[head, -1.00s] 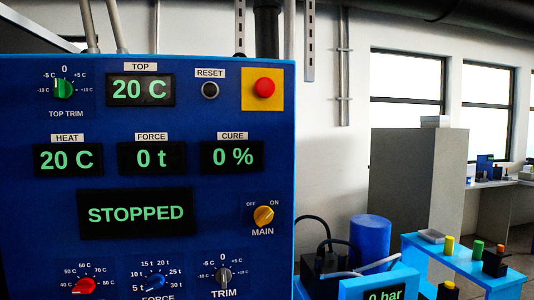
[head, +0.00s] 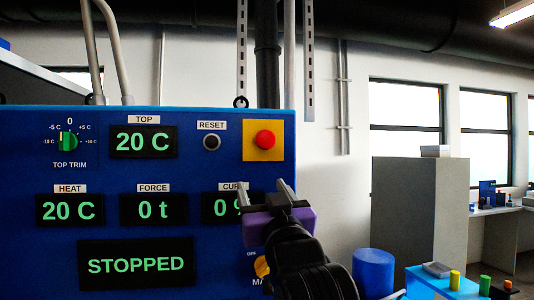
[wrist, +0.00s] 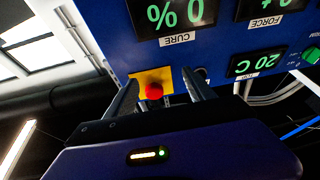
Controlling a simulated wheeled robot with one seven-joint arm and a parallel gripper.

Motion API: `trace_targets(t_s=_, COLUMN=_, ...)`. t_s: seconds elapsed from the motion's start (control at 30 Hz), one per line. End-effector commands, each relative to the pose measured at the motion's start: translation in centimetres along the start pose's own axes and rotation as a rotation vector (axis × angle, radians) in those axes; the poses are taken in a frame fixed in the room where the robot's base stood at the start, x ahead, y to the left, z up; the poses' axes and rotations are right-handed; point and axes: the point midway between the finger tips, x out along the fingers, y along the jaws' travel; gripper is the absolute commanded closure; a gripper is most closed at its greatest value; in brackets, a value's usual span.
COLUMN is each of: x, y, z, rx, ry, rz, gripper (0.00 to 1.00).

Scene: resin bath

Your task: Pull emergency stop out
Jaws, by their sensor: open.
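The emergency stop is a round red button (head: 265,140) on a yellow square plate (head: 249,154) at the upper right of the blue panel. My gripper (head: 262,186) is open and empty, just below the button in the head view, in front of the CURE display. In the wrist view the red button (wrist: 154,91) shows between the two fingers (wrist: 159,88), the fingers pointing toward the panel. The gap between fingertips and button is hard to judge; no contact shows.
The RESET button (head: 212,142) is left of the stop. The CURE display (head: 222,209) and yellow MAIN knob (head: 262,266) are partly hidden by my arm. The display (head: 137,265) reads STOPPED. A blue barrel (head: 374,271) stands right of the panel.

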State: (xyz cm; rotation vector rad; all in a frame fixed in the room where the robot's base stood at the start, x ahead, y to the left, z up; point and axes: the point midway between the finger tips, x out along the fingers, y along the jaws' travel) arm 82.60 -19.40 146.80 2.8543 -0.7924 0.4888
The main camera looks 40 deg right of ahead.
Motion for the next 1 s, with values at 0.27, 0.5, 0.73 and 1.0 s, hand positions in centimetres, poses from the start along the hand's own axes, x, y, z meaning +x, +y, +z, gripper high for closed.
trace_targets(t_s=0.27, x=1.7, y=2.4, z=-6.2, rx=0.026, ry=0.037, rz=0.056, gripper=0.37)
trace_targets(t_s=0.5, x=4.2, y=2.7, z=-6.7, rx=0.026, ry=0.036, rz=0.061, gripper=0.37)
trace_targets(t_s=0.73, x=7.7, y=2.9, z=-6.8, rx=0.026, ry=0.038, rz=0.059, gripper=0.37)
trace_targets(t_s=1.0, x=9.4, y=2.9, z=-6.7, rx=0.027, ry=0.039, rz=0.058, gripper=0.37)
